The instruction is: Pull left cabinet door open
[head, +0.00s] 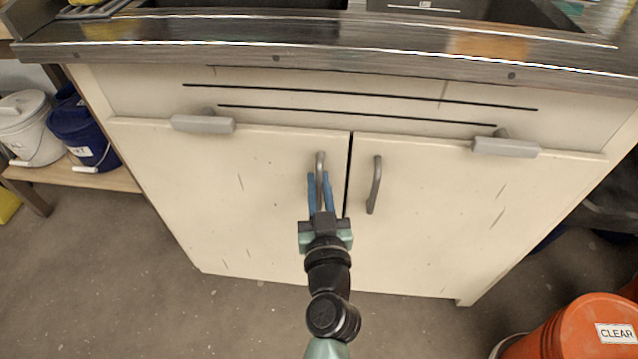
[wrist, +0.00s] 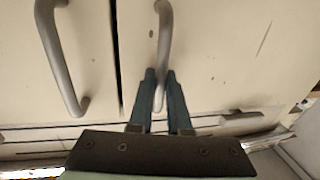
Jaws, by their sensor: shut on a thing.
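The left cabinet door (head: 230,200) is cream-coloured, under a dark metal counter, and looks shut or nearly so. Its grey bar handle (head: 320,162) stands upright near the door's inner edge. My gripper (head: 319,178) is shut on this handle, with one blue finger on each side of it. In the wrist view, which looks turned over, the left door's handle (wrist: 164,40) runs down between the fingertips of my gripper (wrist: 160,76). The handle's lower part is partly hidden by the fingers.
The right cabinet door (head: 450,220) and its handle (head: 374,185) are close beside my gripper. Grey latches (head: 203,124) (head: 505,147) sit at the doors' top edges. An orange bucket (head: 575,335) stands at lower right; white (head: 30,130) and blue (head: 80,130) buckets are at left. Floor in front is clear.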

